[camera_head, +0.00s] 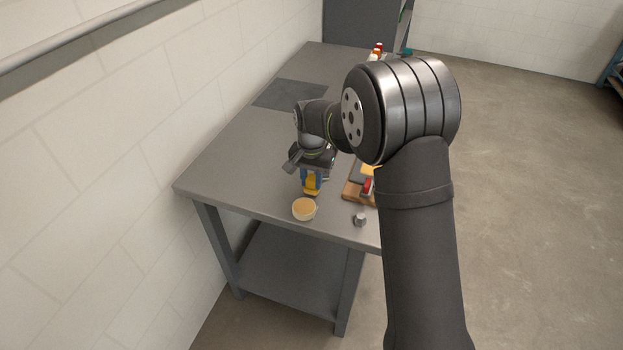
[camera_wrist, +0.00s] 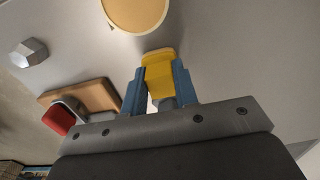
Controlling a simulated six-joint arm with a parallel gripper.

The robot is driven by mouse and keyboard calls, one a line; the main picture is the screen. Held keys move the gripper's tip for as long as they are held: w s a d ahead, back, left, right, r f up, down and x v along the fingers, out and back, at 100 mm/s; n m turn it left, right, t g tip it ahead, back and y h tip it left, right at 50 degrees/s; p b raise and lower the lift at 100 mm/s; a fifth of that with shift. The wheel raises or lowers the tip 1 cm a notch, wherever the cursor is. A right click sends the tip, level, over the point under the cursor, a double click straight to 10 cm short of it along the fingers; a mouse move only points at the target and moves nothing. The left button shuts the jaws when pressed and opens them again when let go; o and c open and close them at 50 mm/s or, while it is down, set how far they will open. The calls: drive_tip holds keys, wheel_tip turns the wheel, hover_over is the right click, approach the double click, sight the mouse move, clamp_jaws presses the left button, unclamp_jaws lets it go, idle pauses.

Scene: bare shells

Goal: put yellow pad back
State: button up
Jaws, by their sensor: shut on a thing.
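The yellow pad (camera_wrist: 158,72) is between the two blue fingers of my gripper (camera_wrist: 160,88) in the wrist view. In the head view, my gripper (camera_head: 311,183) points down over the near left part of the table, shut on the yellow pad (camera_head: 312,191). I cannot tell whether the pad touches the table. A wooden board (camera_head: 352,195) lies to the right of my gripper; it also shows at the left in the wrist view (camera_wrist: 92,95). My arm hides part of the board. On it is a red-ended piece (camera_head: 367,186), and a yellow piece (camera_head: 371,170) shows behind.
A round tan-topped cup (camera_head: 304,210) stands just in front of my gripper, near the front edge. A metal hex nut (camera_head: 360,219) lies to its right. The grey table (camera_head: 240,165) is clear on the left. A dark mat (camera_head: 290,95) lies farther back; small bottles (camera_head: 377,50) stand behind.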

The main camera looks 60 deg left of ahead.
sight(312, 179)
drive_tip(key=shift+f, duration=0.1)
drive_tip(key=o, duration=1)
drive_tip(key=shift+c, duration=0.2)
wheel_tip(312, 179, up, 12)
drive_tip(key=shift+f, duration=4.05)
